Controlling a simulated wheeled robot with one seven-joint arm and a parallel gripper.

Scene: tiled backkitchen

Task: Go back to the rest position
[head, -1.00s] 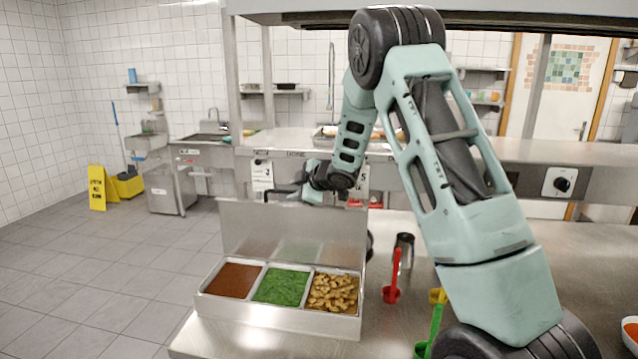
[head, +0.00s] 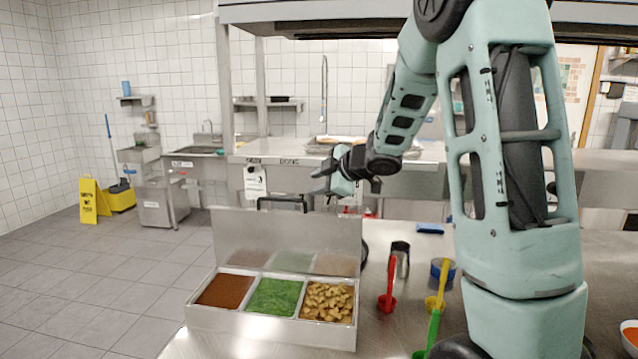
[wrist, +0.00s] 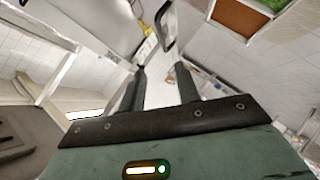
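My gripper (head: 326,182) is in the air above and behind the right part of the raised metal lid (head: 285,232). In the wrist view its two dark fingers (wrist: 160,72) are apart with nothing between them. A black handle (head: 282,202) shows at the top of the lid, apart from the gripper. It also appears as a dark loop in the wrist view (wrist: 168,28), beyond the fingers. My arm is bent, with its upper links high at the right.
The open food container (head: 270,328) holds brown, green and chunky tan food. A metal cup (head: 401,258), red ladle (head: 388,300), yellow ladle (head: 440,290) and green ladle (head: 433,330) are on the counter. A shelf (head: 330,150) and overhead hood (head: 320,14) are near the arm.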

